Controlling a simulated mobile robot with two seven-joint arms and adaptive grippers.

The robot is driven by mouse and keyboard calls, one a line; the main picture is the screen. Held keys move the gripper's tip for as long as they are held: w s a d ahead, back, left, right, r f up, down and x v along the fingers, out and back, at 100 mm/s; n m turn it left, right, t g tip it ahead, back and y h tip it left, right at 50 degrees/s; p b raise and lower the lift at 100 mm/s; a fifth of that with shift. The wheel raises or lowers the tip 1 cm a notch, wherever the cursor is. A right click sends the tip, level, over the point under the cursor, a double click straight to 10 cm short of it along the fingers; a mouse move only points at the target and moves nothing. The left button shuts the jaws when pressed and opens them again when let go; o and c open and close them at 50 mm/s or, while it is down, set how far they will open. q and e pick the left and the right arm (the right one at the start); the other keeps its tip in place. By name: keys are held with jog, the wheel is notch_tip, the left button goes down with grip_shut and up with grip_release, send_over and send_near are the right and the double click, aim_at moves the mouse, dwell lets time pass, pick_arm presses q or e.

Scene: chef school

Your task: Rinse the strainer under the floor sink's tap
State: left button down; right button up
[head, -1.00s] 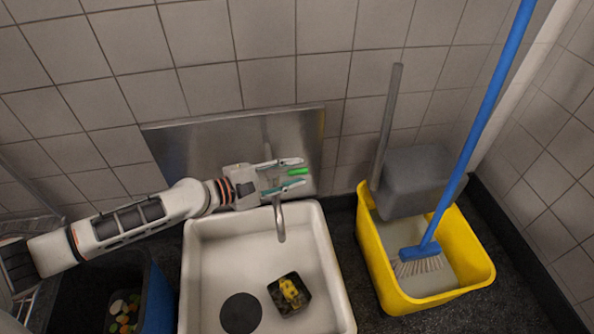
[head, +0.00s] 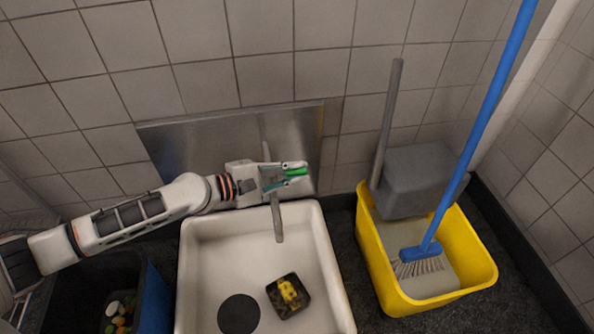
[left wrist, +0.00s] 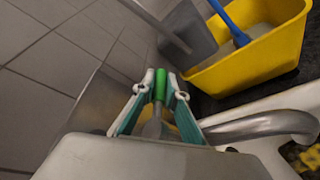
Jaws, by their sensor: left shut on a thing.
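The white floor sink (head: 190,262) stands against the wall below a metal splash plate. Its grey tap (head: 278,222) reaches out over the basin; the spout also shows in the left wrist view (left wrist: 265,125). A small dark square strainer (head: 302,305) with yellow bits in it lies on the basin floor, below and slightly right of the spout end. My left gripper (head: 297,173) is above the back of the sink, shut on the tap's green handle (left wrist: 161,76), with a metal stem behind it. No water is visible. My right gripper is not in view.
A dark round disc (head: 238,314) lies in the basin left of the strainer. A yellow mop bucket (head: 372,255) with a blue-handled brush (head: 470,140) and a grey long-handled thing (head: 415,178) stands right. A dark bin (head: 158,298) with food scraps stands left.

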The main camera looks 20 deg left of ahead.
pick_arm(q)
jog(key=shift+s+f+g+b, duration=0.35)
jog(key=shift+f+b, duration=0.2)
jog(key=shift+f, duration=0.25)
jog(key=shift+d+r+m+g+h+b, duration=0.1)
jog(key=shift+r+m+g+h+b, duration=0.15)
jog(key=shift+m+h, duration=0.2)
jog(key=m+g+h, duration=0.1)
jog(key=s+m+g, duration=0.1)
jog(key=r+m+g+h, duration=0.1)
jog(key=shift+s+d+h, duration=0.3)
jog(key=shift+d+h, duration=0.05)
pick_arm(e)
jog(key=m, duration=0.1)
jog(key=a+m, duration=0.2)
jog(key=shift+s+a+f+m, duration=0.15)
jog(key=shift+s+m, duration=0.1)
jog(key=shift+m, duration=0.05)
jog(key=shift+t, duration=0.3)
pick_arm(q)
jog(key=c, duration=2)
grip_release()
jog(key=shift+a, duration=0.15)
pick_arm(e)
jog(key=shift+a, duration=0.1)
